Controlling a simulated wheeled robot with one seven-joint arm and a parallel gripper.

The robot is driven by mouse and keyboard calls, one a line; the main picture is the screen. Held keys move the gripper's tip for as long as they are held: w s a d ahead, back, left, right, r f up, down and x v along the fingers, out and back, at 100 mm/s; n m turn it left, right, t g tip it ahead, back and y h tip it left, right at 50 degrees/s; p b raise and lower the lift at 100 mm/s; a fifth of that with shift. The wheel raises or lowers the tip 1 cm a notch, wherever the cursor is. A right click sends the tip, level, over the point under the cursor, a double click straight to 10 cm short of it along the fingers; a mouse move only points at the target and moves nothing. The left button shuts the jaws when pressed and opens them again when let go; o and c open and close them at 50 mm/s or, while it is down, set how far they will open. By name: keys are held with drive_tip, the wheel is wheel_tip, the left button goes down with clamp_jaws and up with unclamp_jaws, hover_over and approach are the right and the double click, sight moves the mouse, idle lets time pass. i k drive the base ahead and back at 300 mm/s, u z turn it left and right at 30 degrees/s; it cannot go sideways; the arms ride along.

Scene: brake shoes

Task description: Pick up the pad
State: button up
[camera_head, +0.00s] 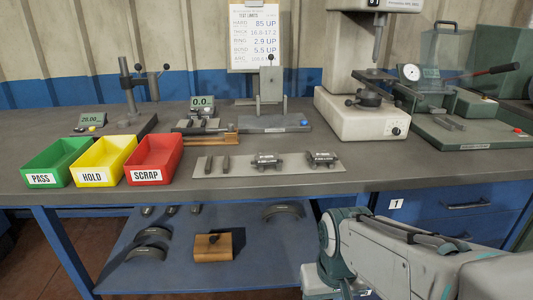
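I cannot tell for sure which thing is the pad. A thin light-grey plate (244,165) lies at the front middle of the bench. On it are two small dark upright-looking pieces, the left one (208,164) and the right one (226,163). Two larger metallic pieces lie to their right, one at the middle (267,160) and one near the right end (322,158). My arm is at the lower right, in front of the bench. My gripper does not show, so nothing can be seen of what it holds.
Green PASS (41,179), yellow HOLD (92,178) and red SCRAP (147,176) bins stand at left. Gauges and a tall grey-white machine (362,124) stand behind. The lower shelf (110,278) holds curved shoes (283,210) and a wooden block (213,248). Bench front right of the plate is clear.

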sight(266, 158)
drive_tip(key=u, duration=1.95)
drive_tip(key=i, duration=1)
drive_tip(key=z, duration=3.1)
